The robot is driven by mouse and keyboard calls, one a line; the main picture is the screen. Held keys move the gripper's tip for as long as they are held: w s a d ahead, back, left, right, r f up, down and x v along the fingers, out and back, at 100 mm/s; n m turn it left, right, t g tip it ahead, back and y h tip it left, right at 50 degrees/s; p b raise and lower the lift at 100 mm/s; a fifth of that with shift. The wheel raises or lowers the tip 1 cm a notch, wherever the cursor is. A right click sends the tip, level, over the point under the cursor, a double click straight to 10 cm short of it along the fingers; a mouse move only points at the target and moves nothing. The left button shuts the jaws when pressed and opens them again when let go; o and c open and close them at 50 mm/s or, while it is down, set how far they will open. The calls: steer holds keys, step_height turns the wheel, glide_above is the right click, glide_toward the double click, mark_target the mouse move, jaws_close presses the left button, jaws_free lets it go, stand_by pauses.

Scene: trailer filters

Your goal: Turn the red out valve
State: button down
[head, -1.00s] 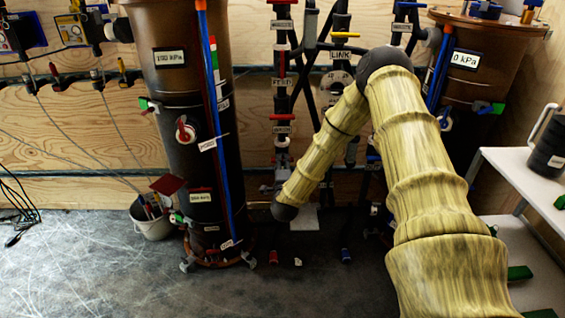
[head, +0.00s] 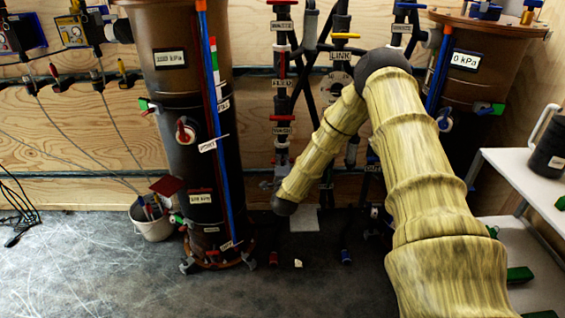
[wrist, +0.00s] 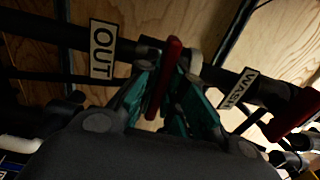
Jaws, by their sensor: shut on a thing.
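The red valve handle (wrist: 165,78) stands beside the OUT label (wrist: 102,49) in the wrist view. It is a long bar on a dark pipe with a pale fitting. My gripper (wrist: 169,92) has its teal fingers on either side of this handle and is shut on it. The handle runs lengthwise between the fingers, its upper end sticking out past them. In the head view my fingers and the gripped handle cannot be made out; only the dark joint at the low end of my arm shows there.
A WASH label (wrist: 239,88) and a second red handle (wrist: 295,113) are close by on the right. In the head view a tall brown tank (head: 175,90) stands left of my arm and another tank (head: 473,85) right. A white shelf (head: 525,172) is at far right.

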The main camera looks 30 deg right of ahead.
steer(key=shift+n, duration=0.3)
steer(key=n+p, duration=0.2)
steer(key=n, duration=0.1)
steer(key=n+p, duration=0.1)
steer(key=n, duration=0.4)
steer(key=shift+a+p, duration=0.1)
steer(key=shift+p, duration=0.2)
steer(key=n+p, duration=0.1)
steer(key=n, duration=0.4)
steer(key=shift+p, duration=0.3)
steer(key=shift+s+f+n+p, duration=0.1)
steer(key=shift+n+p, duration=0.3)
steer(key=shift+n, duration=1.7)
steer(key=c, duration=1.5)
jaws_free()
steer(key=v, duration=1.1)
steer(key=shift+s+a, duration=0.2)
steer(key=shift+s, duration=0.2)
